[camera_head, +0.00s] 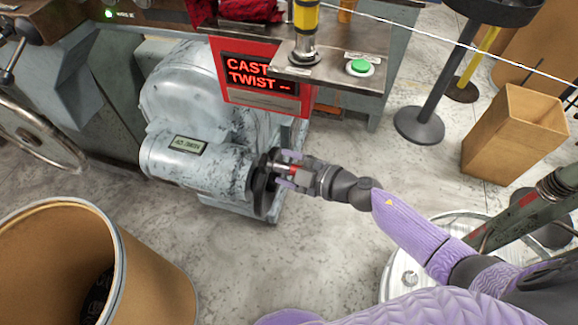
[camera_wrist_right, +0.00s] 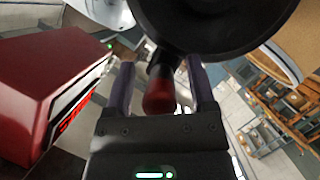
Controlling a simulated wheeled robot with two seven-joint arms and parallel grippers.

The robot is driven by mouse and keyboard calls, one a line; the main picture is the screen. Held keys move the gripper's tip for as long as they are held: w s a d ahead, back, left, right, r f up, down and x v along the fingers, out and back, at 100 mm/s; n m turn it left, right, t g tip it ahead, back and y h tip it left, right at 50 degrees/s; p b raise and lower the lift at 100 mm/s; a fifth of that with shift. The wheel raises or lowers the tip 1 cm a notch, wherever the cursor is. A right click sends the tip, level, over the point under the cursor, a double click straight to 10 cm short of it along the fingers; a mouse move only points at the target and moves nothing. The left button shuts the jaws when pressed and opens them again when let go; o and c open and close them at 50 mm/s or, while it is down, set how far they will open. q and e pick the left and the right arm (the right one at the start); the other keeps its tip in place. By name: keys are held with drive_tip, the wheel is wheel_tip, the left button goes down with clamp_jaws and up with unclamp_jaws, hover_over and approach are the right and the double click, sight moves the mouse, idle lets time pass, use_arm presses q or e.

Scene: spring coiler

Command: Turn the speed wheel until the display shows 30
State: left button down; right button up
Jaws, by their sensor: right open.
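The speed wheel (camera_head: 262,188) is a dark disc on the end of the pale, worn motor housing (camera_head: 200,170). Its handle (camera_wrist_right: 158,95) has a red end and stands out from the dark wheel (camera_wrist_right: 215,22). My right gripper (camera_head: 282,169) is at the wheel, with its purple fingers apart. In the right wrist view the handle lies between the open fingers (camera_wrist_right: 161,68), with no clear contact visible. A small display (camera_head: 188,145) on the motor is too small to read surely. A red-framed screen (camera_head: 260,74) reads "CAST" and "TWIST --". My left gripper is not in view.
A large brown drum (camera_head: 150,270) stands at lower left. A cardboard box (camera_head: 515,135) and a dark stand (camera_head: 420,125) are at right. The floor between is partly clear.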

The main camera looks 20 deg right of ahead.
clamp_jaws()
idle(1.3)
